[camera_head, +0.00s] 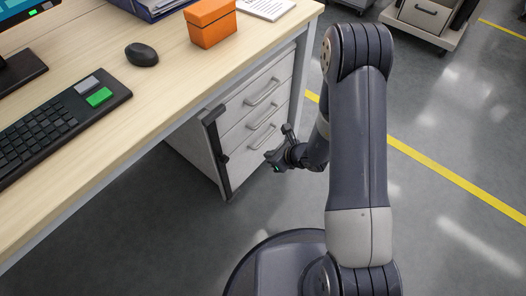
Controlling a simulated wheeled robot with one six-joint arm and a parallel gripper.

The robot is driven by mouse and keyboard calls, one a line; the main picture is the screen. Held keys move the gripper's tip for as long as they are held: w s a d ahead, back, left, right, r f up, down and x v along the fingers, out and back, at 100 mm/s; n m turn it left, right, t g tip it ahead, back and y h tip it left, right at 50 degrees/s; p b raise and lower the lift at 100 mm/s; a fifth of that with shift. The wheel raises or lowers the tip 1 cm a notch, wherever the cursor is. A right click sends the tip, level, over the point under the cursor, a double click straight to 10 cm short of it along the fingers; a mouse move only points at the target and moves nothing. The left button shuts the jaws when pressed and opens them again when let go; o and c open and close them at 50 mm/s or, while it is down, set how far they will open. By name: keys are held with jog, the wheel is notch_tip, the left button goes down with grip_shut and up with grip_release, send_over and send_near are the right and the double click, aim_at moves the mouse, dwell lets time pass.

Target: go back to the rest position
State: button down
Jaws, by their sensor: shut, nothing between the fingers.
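My arm rises from my base at the lower right and bends over at the top. My gripper (272,160) hangs below the desk height, in front of the grey drawer cabinet under the desk. It is shut with nothing held. It appears close to the cabinet's drawer fronts, but I cannot tell the exact gap. Part of my wrist is hidden behind my upper arm link.
A wooden desk (150,105) fills the left, with a keyboard (50,130), a mouse (141,54) and an orange box (211,24). The drawer cabinet (250,115) stands beneath. Right of my arm, the grey floor is clear around a yellow line (450,175); a trolley (425,20) stands behind.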

jog(key=shift+s+d+r, duration=0.15)
jog(key=shift+d, duration=0.05)
